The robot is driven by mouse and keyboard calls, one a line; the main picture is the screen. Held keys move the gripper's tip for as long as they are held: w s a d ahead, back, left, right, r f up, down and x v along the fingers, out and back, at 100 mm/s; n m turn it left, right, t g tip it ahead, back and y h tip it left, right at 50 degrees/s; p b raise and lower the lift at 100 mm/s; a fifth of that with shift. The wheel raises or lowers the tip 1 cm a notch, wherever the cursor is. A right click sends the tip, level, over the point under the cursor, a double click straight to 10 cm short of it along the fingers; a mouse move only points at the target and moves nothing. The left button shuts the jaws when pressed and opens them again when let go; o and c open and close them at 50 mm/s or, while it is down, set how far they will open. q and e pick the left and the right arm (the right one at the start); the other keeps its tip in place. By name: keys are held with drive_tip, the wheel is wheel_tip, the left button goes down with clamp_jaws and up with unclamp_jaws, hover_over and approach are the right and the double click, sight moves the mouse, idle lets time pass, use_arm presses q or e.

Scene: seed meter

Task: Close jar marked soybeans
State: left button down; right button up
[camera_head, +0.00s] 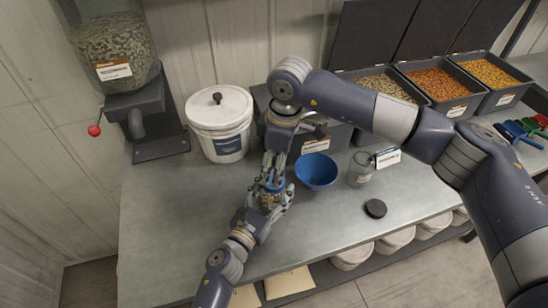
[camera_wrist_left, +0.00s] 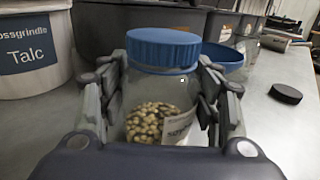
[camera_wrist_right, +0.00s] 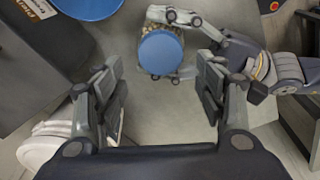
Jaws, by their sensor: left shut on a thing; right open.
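The clear jar (camera_wrist_left: 150,116), holding pale beans, stands upright on the counter with a partly hidden label. A blue lid (camera_wrist_left: 164,48) sits on its mouth; I cannot tell whether it is screwed tight. In the head view the jar (camera_head: 270,199) is partly hidden by fingers. My left gripper (camera_head: 271,196) is shut around the jar's body. My right gripper (camera_head: 275,160) points down above the jar, open and empty. In the right wrist view the blue lid (camera_wrist_right: 161,52) shows beyond and between the open right fingers (camera_wrist_right: 159,68).
A blue bowl (camera_head: 316,171) stands right of the jar, then a small glass jar (camera_head: 361,169) and a black lid (camera_head: 376,208). A white tub (camera_head: 219,127) and a seed dispenser (camera_head: 115,60) stand at the left. Open bins (camera_head: 452,88) line the back right. The front left counter is clear.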

drive_tip(key=n, duration=0.7)
drive_tip(key=shift+r, duration=0.25)
drive_tip(key=n, duration=0.7)
drive_tip(key=shift+a+r, duration=0.1)
drive_tip(key=shift+r, duration=0.1)
drive_tip(key=n, duration=0.3)
drive_tip(key=shift+r+n+h, duration=0.1)
drive_tip(key=shift+n+h, duration=0.2)
drive_tip(key=shift+n, duration=0.1)
drive_tip(key=n, duration=0.3)
drive_tip(key=shift+r+n, duration=0.15)
drive_tip(key=shift+n, duration=0.15)
drive_tip(key=n, duration=0.5)
drive_tip(key=shift+r+n, duration=0.2)
drive_tip(key=shift+n, duration=0.1)
drive_tip(key=n, duration=0.5)
drive_tip(key=shift+r, duration=0.15)
drive_tip(key=n, duration=0.3)
drive_tip(key=shift+r+n, duration=0.1)
drive_tip(key=shift+n, duration=0.3)
drive_tip(key=n, duration=0.5)
drive_tip(key=shift+r+h, duration=0.2)
drive_tip(key=shift+h, duration=0.1)
drive_tip(key=n, duration=0.5)
drive_tip(key=shift+r+n, duration=0.2)
drive_tip(key=shift+n, duration=0.1)
